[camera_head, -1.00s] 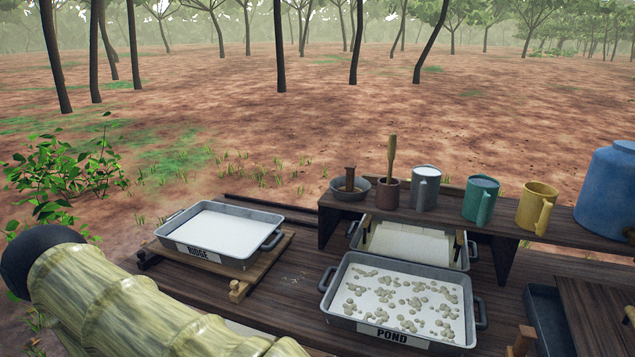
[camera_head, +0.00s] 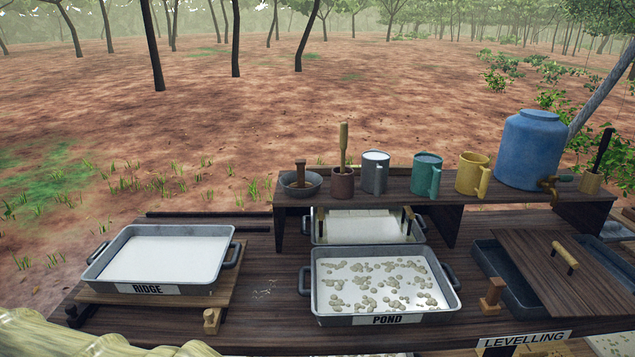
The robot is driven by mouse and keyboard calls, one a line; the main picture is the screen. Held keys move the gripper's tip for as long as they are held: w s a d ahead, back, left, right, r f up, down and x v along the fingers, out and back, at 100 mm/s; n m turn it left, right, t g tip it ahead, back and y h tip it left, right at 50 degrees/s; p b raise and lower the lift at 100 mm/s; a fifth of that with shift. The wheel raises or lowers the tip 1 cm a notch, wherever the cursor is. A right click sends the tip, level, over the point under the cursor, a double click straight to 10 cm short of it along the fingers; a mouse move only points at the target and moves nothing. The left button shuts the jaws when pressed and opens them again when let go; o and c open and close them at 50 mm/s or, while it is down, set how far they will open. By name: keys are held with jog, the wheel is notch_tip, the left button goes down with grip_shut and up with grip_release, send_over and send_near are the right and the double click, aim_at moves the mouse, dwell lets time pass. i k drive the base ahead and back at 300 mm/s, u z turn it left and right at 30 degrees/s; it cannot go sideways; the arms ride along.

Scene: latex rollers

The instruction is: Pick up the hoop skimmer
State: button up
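I cannot make out a hoop skimmer for certain in the head view. A light wooden handle (camera_head: 343,142) stands upright in a brown cup (camera_head: 342,185) on the raised shelf; what is on its lower end is hidden. A dark handle (camera_head: 603,148) leans up from a wooden holder (camera_head: 590,182) at the shelf's right end. The grey POND pan (camera_head: 453,283) holds white liquid with several pale lumps on top. My gripper is not in view; only part of my arm, with a bamboo look, shows at the lower left.
The RIDGE pan (camera_head: 229,262) of white liquid sits at left. A bowl (camera_head: 312,188), grey mug (camera_head: 375,178), green mug (camera_head: 427,180), yellow mug (camera_head: 467,175) and blue barrel (camera_head: 530,145) stand on the shelf (camera_head: 385,192). A wooden lid (camera_head: 560,282) partly covers a dark trough at right.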

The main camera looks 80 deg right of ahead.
aim_at(300, 164)
jog(key=z, duration=1.65)
